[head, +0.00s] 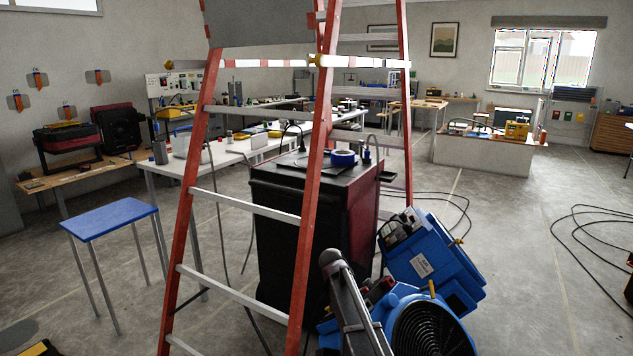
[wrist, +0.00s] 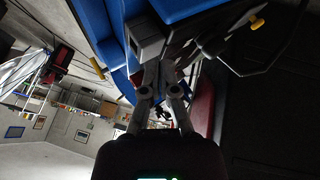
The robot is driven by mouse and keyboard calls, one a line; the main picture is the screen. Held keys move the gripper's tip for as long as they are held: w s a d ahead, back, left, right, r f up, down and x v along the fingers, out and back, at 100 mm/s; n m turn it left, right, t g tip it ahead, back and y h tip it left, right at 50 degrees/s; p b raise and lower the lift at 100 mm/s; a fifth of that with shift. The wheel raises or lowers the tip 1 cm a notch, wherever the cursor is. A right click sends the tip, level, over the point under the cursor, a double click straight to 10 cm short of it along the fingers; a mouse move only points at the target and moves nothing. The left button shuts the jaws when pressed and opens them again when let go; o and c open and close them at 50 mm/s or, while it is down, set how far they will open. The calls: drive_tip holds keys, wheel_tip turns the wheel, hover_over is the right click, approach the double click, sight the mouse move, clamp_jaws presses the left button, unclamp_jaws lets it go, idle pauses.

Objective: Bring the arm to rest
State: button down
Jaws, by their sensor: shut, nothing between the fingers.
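My gripper (wrist: 161,68) shows in the wrist view, its two grey fingers drawn together with nothing held between them. A blue machine (wrist: 178,8) with a grey block on it is close beyond the fingertips, at the top of that view. I cannot tell whether the fingers touch it. In the head view I cannot make out the gripper. Two blue machines are there, one tilted with a white label (head: 432,258) and one with a round black grille (head: 432,330), beside a black and dark red cabinet (head: 285,225).
An orange stepladder (head: 192,205) stands close in front of the cabinet. A blue-topped stool (head: 110,220) and a white table (head: 190,160) are at left. Black cables (head: 590,230) lie on the floor at right. Open floor (head: 510,260) lies between the machines and those cables.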

drive_tip(key=s+d+f+n+g+y+p, duration=0.1)
drive_tip(key=s+d+n+g+y, duration=0.15)
drive_tip(key=s, duration=1.25)
drive_tip(key=s+d+n+g+y, duration=0.1)
drive_tip(key=s+d+n+y, duration=0.15)
drive_tip(key=s, duration=1.35)
wheel_tip(320, 180, up, 28)
drive_tip(key=p, duration=2.8)
drive_tip(key=shift+w, duration=0.2)
drive_tip(key=shift+t, duration=0.25)
